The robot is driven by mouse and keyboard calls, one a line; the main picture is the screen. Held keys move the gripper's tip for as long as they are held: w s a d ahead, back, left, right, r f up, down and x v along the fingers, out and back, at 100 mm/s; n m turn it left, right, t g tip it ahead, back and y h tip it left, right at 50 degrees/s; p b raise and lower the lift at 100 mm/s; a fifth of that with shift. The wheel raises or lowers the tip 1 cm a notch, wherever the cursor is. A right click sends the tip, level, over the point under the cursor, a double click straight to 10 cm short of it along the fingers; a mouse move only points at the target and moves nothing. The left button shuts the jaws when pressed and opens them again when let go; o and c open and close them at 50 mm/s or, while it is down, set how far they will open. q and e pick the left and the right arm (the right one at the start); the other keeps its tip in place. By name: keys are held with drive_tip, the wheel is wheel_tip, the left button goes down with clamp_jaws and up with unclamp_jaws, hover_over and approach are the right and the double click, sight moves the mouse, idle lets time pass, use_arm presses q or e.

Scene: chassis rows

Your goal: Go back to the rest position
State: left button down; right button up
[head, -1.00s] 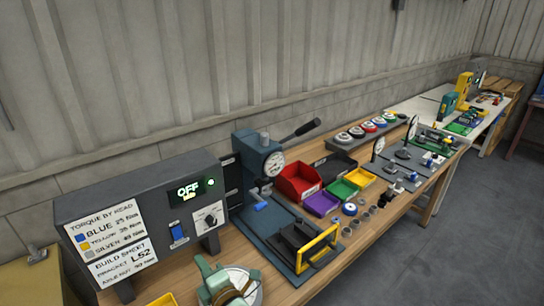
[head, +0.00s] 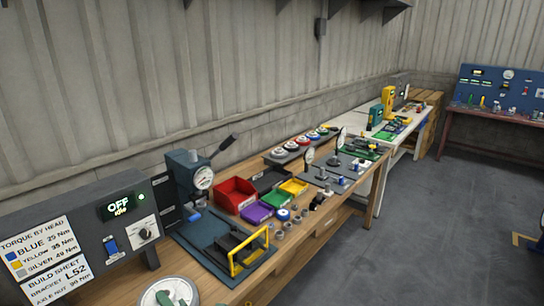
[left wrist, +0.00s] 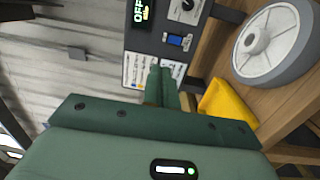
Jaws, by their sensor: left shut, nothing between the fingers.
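My left gripper (head: 176,294) shows only in part at the bottom edge of the head view, in front of a grey wheel (head: 150,288). In the left wrist view its green fingers (left wrist: 163,84) are together, with nothing between them. They point toward the grey control box with the OFF display (left wrist: 142,12). The wheel (left wrist: 262,45) lies to the right of the fingers in that view, apart from them. My right gripper is not in view.
The control box (head: 88,262) stands at the near left of the wooden bench. Beyond it are a press (head: 186,175), a yellow-handled fixture (head: 248,250) and a red bin (head: 233,192). A yellow bin (left wrist: 226,105) lies near my left fingers. Grey floor (head: 420,230) is open at right.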

use_arm(q)
drive_tip(key=w+d+f+m+t+h, duration=0.3)
drive_tip(key=d+f+m+t+h, duration=0.35)
drive_tip(key=m+h, duration=0.65)
drive_tip(key=s+d+f+m+g+h+b, duration=0.1)
drive_tip(key=s+d+f+m+g, duration=0.25)
drive_tip(key=f, duration=0.55)
drive_tip(key=s+d+f+m+g+h+b, duration=0.1)
drive_tip(key=s+f+m+g+b, duration=0.2)
drive_tip(key=f+m, duration=0.5)
drive_tip(key=s+a+f+m+g, duration=0.2)
drive_tip(key=s+f+g, duration=0.1)
drive_tip(key=s+f, duration=0.6)
drive_tip(key=s+a+f+m+g, duration=0.2)
drive_tip(key=s+f+g, duration=0.1)
drive_tip(key=s+f, duration=0.55)
drive_tip(key=s+a+f+m+g+b, duration=0.1)
drive_tip(key=s+a+f+g+b, duration=0.1)
drive_tip(key=s, duration=1)
drive_tip(key=s+a+f+m+g+y+b, duration=0.1)
drive_tip(key=s+a+f+g, duration=0.3)
drive_tip(key=s, duration=0.8)
wheel_tip(320, 180, down, 3)
drive_tip(key=shift+a+f+y+b, duration=0.15)
drive_tip(key=shift+a+y+b, duration=0.15)
drive_tip(key=shift+a+b, duration=0.6)
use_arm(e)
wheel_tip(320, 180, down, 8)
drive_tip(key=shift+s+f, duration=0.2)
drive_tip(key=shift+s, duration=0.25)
